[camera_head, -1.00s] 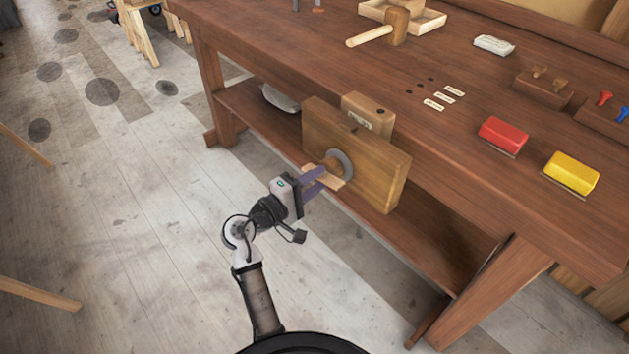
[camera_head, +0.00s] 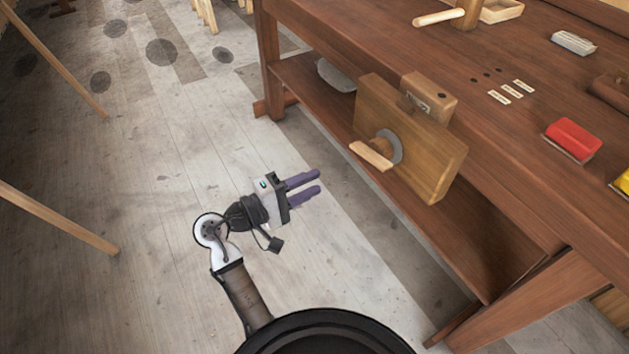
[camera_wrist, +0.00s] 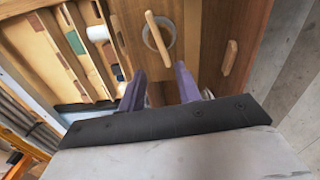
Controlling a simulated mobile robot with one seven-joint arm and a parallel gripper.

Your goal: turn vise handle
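The vise (camera_head: 425,165) is a thick wooden jaw on the front of the workbench, and it also shows in the wrist view (camera_wrist: 138,27). Its handle (camera_head: 371,156) is a light wooden bar in front of a grey round collar (camera_head: 392,148). In the head view the bar slopes down to the right. In the wrist view the handle (camera_wrist: 158,37) runs slightly tilted across the ring, beyond my fingertips. My gripper (camera_head: 318,180) is open and empty, apart from the handle, to its lower left. Its purple fingers also show in the wrist view (camera_wrist: 160,80) with a gap between them.
The brown workbench (camera_head: 510,130) carries a mallet (camera_head: 440,17), a red block (camera_head: 573,138) and pale labels (camera_head: 512,92). A shelf (camera_head: 310,95) runs below, with a grey bundle (camera_head: 335,75). Floor around my arm is clear. Wooden poles (camera_head: 60,215) stand at left.

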